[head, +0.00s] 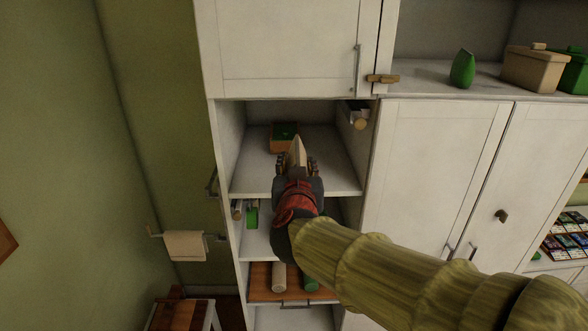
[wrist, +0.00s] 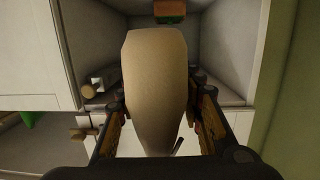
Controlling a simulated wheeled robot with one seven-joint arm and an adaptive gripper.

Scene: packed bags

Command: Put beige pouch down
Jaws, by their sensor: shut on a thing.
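The beige pouch (wrist: 154,85) is in my gripper (wrist: 156,125), between its two fingers, in the wrist view. It is upright in the head view, where only a narrow part of the pouch (head: 297,150) shows above my gripper (head: 297,165). My gripper is shut on the pouch, at the open upper compartment of the tall white cabinet. The shelf floor (head: 252,178) shows beneath and beside it. I cannot tell whether the pouch touches the shelf.
A brown and green box (head: 283,136) stands at the back of this compartment. Lower shelves hold small items. A closed cabinet door (head: 430,180) stands to the right. The shelf's left part is clear.

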